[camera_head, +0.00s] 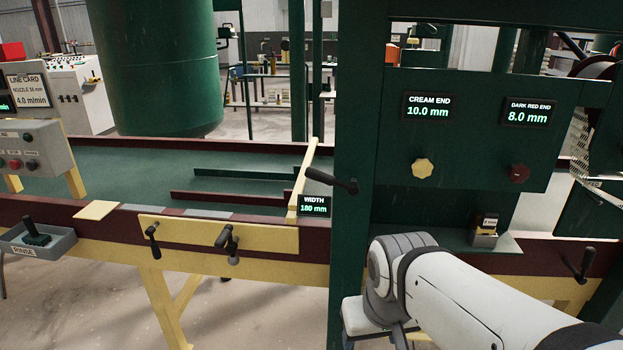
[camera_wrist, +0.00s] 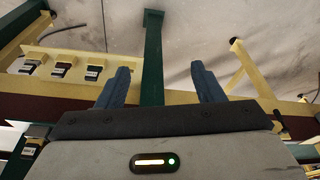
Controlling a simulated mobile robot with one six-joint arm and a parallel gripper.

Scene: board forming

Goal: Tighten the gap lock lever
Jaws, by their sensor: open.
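A black lever (camera_head: 332,181) with a round pivot sticks out to the left from the green post (camera_head: 352,120); no label shows on it, so I cannot be sure it is the gap lock lever. Another black lever (camera_head: 580,265) sits on the dark red rail at the far right. The displays read cream end (camera_head: 428,106) 10.0 mm and dark red end (camera_head: 530,112) 8.0 mm, above a cream knob (camera_head: 422,168) and a dark red knob (camera_head: 518,173). My gripper (camera_wrist: 163,86) is open and empty in the wrist view, apart from any lever.
Two black levers (camera_head: 152,240) (camera_head: 228,240) sit on a cream plate at the front rail. A width display (camera_head: 314,205) reads 180 mm. A grey rinse tray (camera_head: 38,240) is at left. In the wrist view, a cream shelf (camera_wrist: 92,58) holds several small blocks.

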